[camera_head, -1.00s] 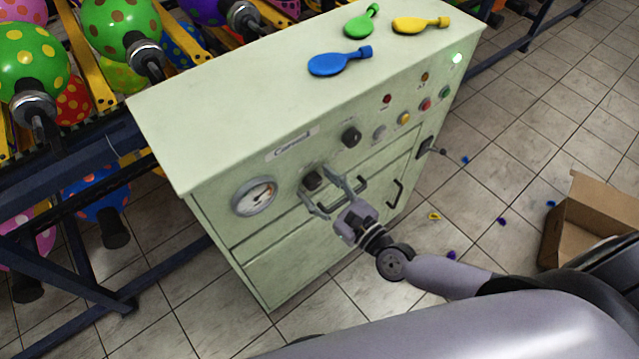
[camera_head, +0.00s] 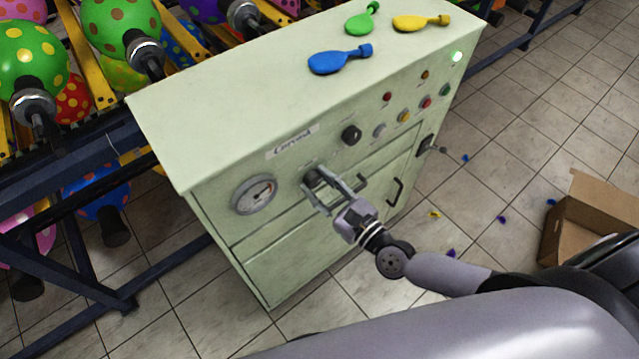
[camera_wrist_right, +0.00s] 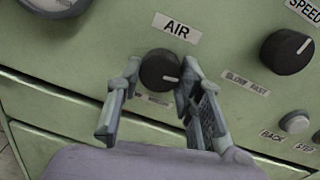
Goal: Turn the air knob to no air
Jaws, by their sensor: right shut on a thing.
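The air knob (camera_wrist_right: 158,71) is a round black dial below a white AIR label (camera_wrist_right: 177,27) on the green machine's front panel. My right gripper (camera_wrist_right: 157,88) is shut on the knob, with one finger on each side. In the head view the right gripper (camera_head: 328,181) reaches the panel from the lower right and the knob (camera_head: 313,176) is partly hidden behind its fingers. My left gripper is not in view.
A pressure gauge (camera_head: 254,194) is left of the knob and a black speed knob (camera_head: 351,135) is to its right, with coloured buttons beyond. Drawer handles sit below. Balloons lie on the machine top (camera_head: 235,110). An open cardboard box (camera_head: 590,225) stands on the floor at right.

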